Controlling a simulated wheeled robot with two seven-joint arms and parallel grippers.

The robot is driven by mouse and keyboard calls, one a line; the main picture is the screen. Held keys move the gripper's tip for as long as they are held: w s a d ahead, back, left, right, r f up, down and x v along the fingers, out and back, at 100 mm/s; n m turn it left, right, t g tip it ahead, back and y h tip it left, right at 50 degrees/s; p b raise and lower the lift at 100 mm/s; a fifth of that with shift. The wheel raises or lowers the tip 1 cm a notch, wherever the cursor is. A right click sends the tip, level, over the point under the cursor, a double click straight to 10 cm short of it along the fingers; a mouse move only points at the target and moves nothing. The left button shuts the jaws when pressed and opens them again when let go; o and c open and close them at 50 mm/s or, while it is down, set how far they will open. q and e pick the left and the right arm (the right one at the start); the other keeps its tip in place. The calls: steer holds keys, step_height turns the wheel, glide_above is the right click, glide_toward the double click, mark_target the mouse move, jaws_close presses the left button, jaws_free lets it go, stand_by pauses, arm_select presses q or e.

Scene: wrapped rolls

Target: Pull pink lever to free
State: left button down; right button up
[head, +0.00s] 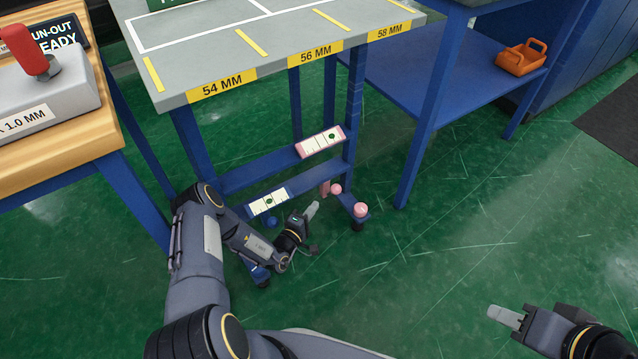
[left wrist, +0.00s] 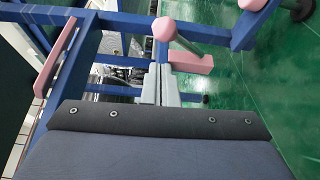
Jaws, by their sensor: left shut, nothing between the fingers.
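The pink lever has a round pink knob (head: 336,188), low by the stand's right leg. In the left wrist view its knob (left wrist: 164,29) sits on a short grey stem, just above a pink block (left wrist: 191,62). The block also shows in the head view (head: 325,188). My left gripper (head: 313,209) is shut and empty, low under the stand, left of and slightly below the knob. In the left wrist view its fingertips (left wrist: 160,72) are close to the block's left end; I cannot tell if they touch. My right gripper (head: 504,316) is far off at the lower right, over the floor.
A blue knob (head: 271,222) is left of my left gripper. Two scale plates, pink-edged (head: 321,141) and blue-edged (head: 269,201), sit on the blue rails. A pink cap (head: 360,210) tops the right foot. The grey tabletop (head: 190,45) overhangs. Green floor at right is clear.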

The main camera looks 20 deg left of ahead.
mark_target(333, 192)
arm_select(q)
steer(key=shift+w+a+f, duration=0.1)
steer(key=shift+a+f, duration=0.2)
steer(key=shift+f, duration=0.1)
steer(key=b+x, duration=0.6)
steer(key=x, duration=0.4)
steer(key=shift+b, duration=0.3)
